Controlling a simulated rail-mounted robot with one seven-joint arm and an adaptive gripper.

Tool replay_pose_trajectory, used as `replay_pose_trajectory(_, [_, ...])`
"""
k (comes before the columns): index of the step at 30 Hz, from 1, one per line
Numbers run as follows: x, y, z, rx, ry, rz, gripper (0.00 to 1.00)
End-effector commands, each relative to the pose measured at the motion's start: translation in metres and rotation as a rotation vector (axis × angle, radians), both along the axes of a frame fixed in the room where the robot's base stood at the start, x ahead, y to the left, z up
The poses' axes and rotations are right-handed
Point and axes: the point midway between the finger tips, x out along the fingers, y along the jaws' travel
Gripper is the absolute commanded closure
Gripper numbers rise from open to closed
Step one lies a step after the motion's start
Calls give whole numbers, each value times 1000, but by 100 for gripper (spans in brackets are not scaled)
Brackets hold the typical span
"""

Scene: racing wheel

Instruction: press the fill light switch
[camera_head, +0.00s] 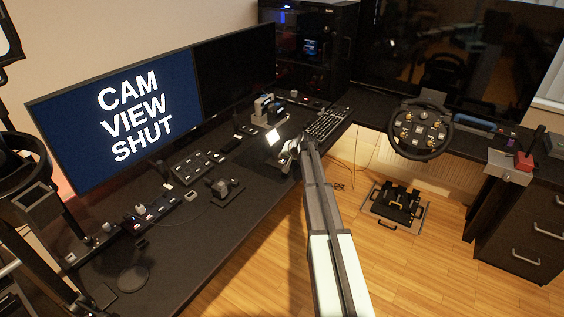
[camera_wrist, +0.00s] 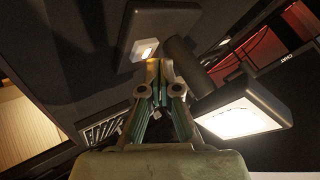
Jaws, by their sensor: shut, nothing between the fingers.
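The fill light's lit white panel (camera_head: 273,137) stands on the dark desk, and in the wrist view the panel (camera_wrist: 240,119) glows at the lower right. In the wrist view, a small pale switch (camera_wrist: 146,50) sits on the dark square base (camera_wrist: 166,22), beside a thick dark post (camera_wrist: 185,57). My gripper (camera_head: 288,151) is at the light, with its fingers shut and empty. In the wrist view, the fingertips (camera_wrist: 160,66) are right at the base's near edge, close to the switch. Whether they touch it I cannot tell. The switch is too small to make out in the head view.
A keyboard (camera_head: 327,123) lies just right of the light. Control boxes (camera_head: 198,166) and a joystick unit (camera_head: 222,187) stand to the left. Monitors (camera_head: 125,115) line the back. A steering wheel (camera_head: 420,130) is mounted at the right, above pedals (camera_head: 396,205) on the floor.

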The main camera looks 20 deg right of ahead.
Motion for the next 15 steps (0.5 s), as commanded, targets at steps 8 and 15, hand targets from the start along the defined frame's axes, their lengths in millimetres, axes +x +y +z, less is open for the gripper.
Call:
replay_pose_trajectory(8, [0, 0, 9, 0, -1, -1, 100])
replay_pose_trajectory(15, [0, 0, 31, -1, 0, 1, 100])
